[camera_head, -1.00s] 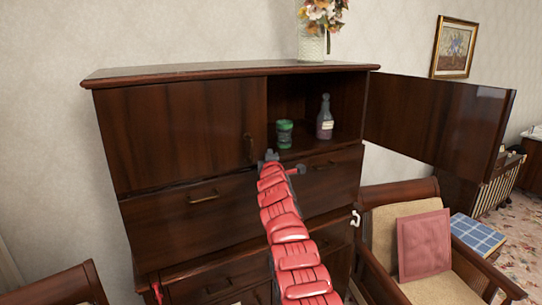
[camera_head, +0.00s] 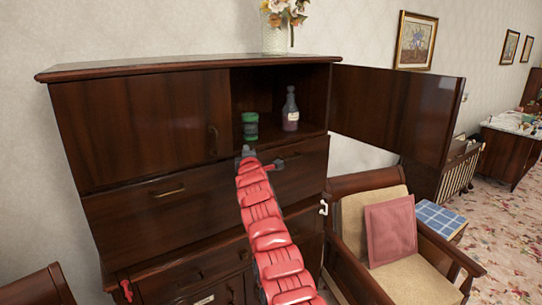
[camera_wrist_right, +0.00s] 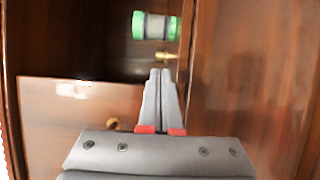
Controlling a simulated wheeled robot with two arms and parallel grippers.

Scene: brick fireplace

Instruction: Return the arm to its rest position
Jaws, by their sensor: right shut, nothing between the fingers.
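My right arm, in red segments, reaches up from the bottom of the head view to the dark wooden cabinet (camera_head: 130,120). My right gripper (camera_head: 247,152) is at the front of the cabinet, just below the open upper compartment. In the right wrist view the gripper's fingers (camera_wrist_right: 160,74) are closed together with nothing between them. A green jar (camera_head: 250,126) stands in the compartment just above the gripper in the head view; it also shows beyond the fingertips in the wrist view (camera_wrist_right: 155,26). My left gripper is not in view.
The right cabinet door (camera_head: 398,105) is swung open; the left door is shut. A vase of flowers (camera_head: 275,38) stands on top. An armchair with a pink cushion (camera_head: 390,230) is close on the right.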

